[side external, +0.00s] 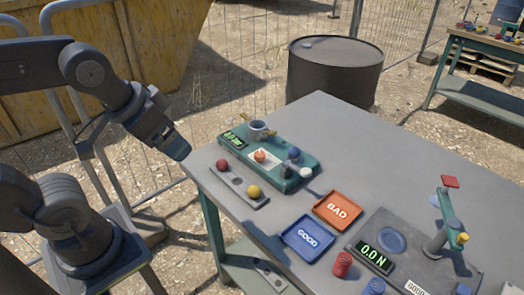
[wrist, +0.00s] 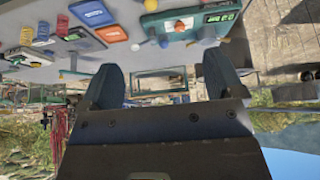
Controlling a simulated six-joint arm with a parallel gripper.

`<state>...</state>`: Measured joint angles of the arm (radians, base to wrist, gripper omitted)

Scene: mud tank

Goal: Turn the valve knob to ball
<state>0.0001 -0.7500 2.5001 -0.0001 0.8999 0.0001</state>
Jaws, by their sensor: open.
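The teal valve box (side external: 290,181) sits on the table's left part. A small orange knob (side external: 260,156) stands on a white plate on its top, probably the valve knob; any markings are too small to read. It also shows in the wrist view (wrist: 180,27). A blue ball-shaped part (side external: 294,153) and a white ball (side external: 306,173) are at the box's right end. My gripper (side external: 181,152) hangs off the table's left edge, apart from the box. In the wrist view its two fingers (wrist: 163,78) stand wide apart with nothing between them.
A grey holder (side external: 238,188) with a red ball (side external: 222,164) and a yellow ball (side external: 254,191) lies in front of the box. An orange BAD tray (side external: 316,212), a blue GOOD tray (side external: 308,258) and a force gauge stand (side external: 437,240) are further right. The table's back is clear.

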